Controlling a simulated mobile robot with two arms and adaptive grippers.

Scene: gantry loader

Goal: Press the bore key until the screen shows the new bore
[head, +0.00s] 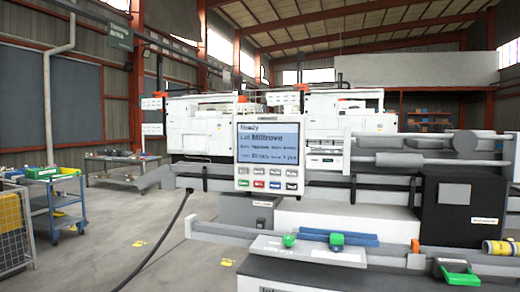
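A white control panel (269,112) hangs upright in the middle of the head view, on a grey rail. Its blue screen (269,143) reads "Ready" at the top and "Lot Millrove" below. The smaller lines under that, one seeming to start with "Bore", are too blurred to read surely. Below the screen are two rows of small keys (267,178). The lower row includes a green key (244,184), a red key (259,184) and darker keys. The key labels are too small to read, so I cannot tell which is the bore key. Neither of my grippers shows.
A black block (462,215) stands at right. A black cable (165,235) hangs left of the panel. A blue cart (65,205) stands on open floor at left.

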